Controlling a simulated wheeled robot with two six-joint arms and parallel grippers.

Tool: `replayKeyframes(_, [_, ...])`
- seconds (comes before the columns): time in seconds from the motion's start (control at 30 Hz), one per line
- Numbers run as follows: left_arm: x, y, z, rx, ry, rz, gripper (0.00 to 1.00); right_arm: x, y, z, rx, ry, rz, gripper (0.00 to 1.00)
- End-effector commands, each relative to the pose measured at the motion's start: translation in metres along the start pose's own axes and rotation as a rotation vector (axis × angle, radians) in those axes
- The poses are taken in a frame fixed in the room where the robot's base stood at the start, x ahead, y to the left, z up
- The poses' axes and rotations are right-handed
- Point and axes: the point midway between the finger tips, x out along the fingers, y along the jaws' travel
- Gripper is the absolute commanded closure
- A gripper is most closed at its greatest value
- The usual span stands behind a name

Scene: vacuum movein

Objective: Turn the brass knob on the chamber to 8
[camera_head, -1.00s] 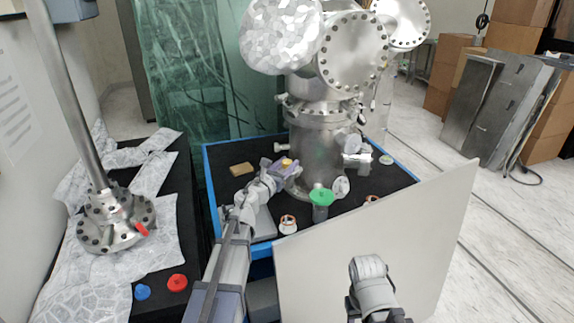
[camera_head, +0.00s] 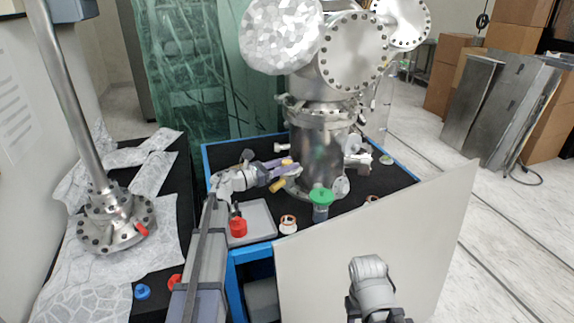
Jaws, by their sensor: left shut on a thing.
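The metal chamber (camera_head: 318,165) stands upright on the black-topped table with blue edges. A small brass-coloured piece (camera_head: 287,161), which looks like the knob, shows at the chamber's left side. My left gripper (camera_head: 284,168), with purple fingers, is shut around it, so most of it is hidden. A yellow piece (camera_head: 276,185) shows just below the fingers; I cannot tell what it belongs to. Numbers on the knob are too small to read. My right arm shows at the bottom right, but its fingers are not visible.
A grey tray (camera_head: 262,228) with a red piece (camera_head: 237,228) lies at the table's front left. A green-topped item (camera_head: 321,196) and a small white-and-orange part (camera_head: 288,224) stand before the chamber. A large pale panel (camera_head: 370,245) blocks the front right.

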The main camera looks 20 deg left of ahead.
Motion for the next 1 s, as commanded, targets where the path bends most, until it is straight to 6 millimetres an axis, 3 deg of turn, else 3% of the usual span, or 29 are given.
replayKeyframes(0.53, [0.0,0.0001,-0.0001,0.0,0.0,-0.029,1.0,0.0,0.0,0.0,0.0,0.0,0.0,0.5])
replayKeyframes(0.57, [0.0001,0.0,-0.0001,0.0,0.0,-0.029,0.57,0.0,0.0,0.0,0.0,0.0,0.0,0.5])
replayKeyframes(0.8, [0.0002,0.0,0.0,0.0,0.0,-0.029,0.3,0.0,0.0,0.0,0.0,0.0,0.0,0.5])
replayKeyframes(1.0, [0.0002,0.0,0.0,0.0,0.0,-0.029,0.28,0.0,0.0,0.0,0.0,0.0,0.0,0.5])
